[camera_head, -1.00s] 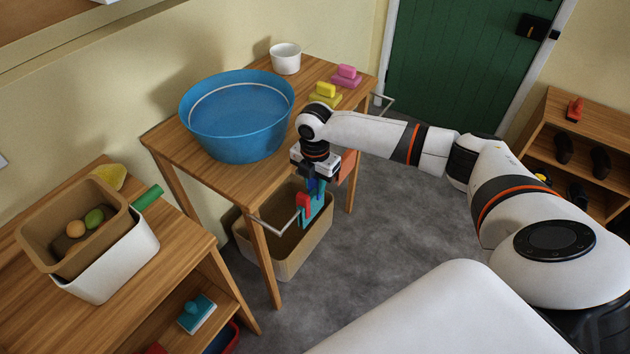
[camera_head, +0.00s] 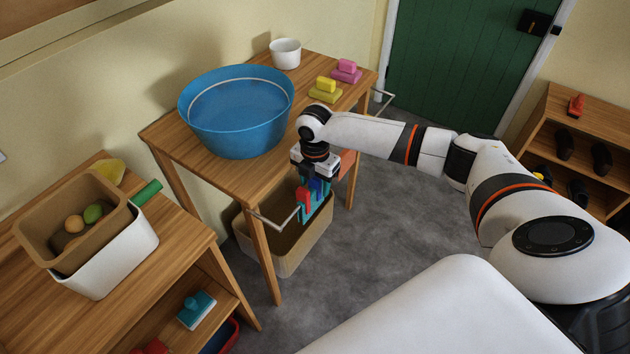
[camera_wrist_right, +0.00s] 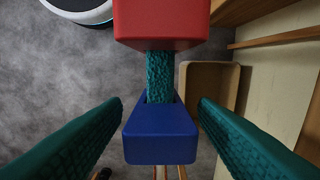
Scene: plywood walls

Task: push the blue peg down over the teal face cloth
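In the right wrist view the blue peg (camera_wrist_right: 160,140) lies between the two teal fingers of my right gripper (camera_wrist_right: 160,108). The fingers are spread, one on each side of it, with narrow gaps. My right gripper (camera_head: 314,190) points down in the head view. A red peg (camera_head: 303,197) sits beside the blue one; it also shows in the wrist view (camera_wrist_right: 162,22). Most of the cloth is hidden. My left gripper is not in view.
A pale rail (camera_head: 275,221) sticks out from the table (camera_head: 240,182). A tan bin (camera_head: 290,262) stands on the floor beneath. A blue basin (camera_head: 236,120), a white bowl (camera_head: 285,54) and soaps are on the table. A low shelf unit (camera_head: 190,245) stands at left.

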